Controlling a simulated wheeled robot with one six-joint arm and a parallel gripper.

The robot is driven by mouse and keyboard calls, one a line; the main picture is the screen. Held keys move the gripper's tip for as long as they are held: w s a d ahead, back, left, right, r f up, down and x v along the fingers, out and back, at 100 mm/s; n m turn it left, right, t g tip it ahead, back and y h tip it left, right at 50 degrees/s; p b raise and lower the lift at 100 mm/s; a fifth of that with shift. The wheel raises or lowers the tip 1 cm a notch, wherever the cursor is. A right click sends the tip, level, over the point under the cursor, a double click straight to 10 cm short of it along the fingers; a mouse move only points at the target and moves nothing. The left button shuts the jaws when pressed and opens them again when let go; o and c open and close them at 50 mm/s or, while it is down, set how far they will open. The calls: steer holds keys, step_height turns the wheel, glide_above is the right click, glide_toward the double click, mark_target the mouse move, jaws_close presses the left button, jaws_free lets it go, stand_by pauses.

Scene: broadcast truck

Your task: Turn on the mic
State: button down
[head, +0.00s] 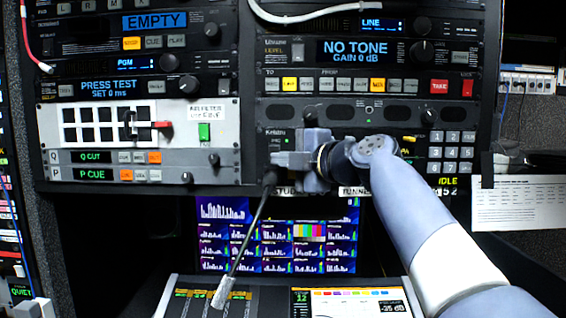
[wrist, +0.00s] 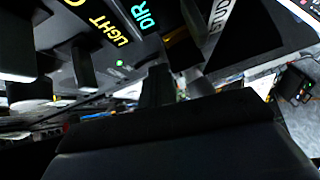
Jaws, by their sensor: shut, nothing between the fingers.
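My gripper (head: 280,160) is shut and empty in the head view. Its grey fingers are at the left part of the intercom panel (head: 263,141), below the "NO TONE" unit, and cover part of its face. Whether they touch a key there I cannot tell. A thin gooseneck microphone (head: 246,232) slants down and left from just below the fingers to a pale end. Small print by the fingers is too fine to read surely, and no mic key shows clearly.
A keypad (head: 451,152) is to the right of my wrist. A lit multiview screen (head: 277,235) is below the rack, and a console (head: 262,300) stands in front. A white cable (head: 310,15) crosses the upper rack. A paper sheet (head: 518,203) hangs at the right.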

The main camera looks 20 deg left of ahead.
steer(key=f+b+v, duration=0.1)
steer(key=b+v, duration=0.4)
steer(key=v, duration=0.5)
steer(key=shift+s+d+r, duration=0.25)
steer(key=shift+d+r, duration=0.1)
steer(key=shift+r, duration=0.2)
steer(key=w+a+p, duration=0.1)
steer(key=a+p, duration=0.3)
steer(key=a, duration=0.4)
steer(key=b+v, duration=0.4)
steer(key=v, duration=0.5)
steer(key=shift+b, duration=0.3)
steer(key=shift+w+f, duration=0.15)
steer(key=shift+w, duration=0.05)
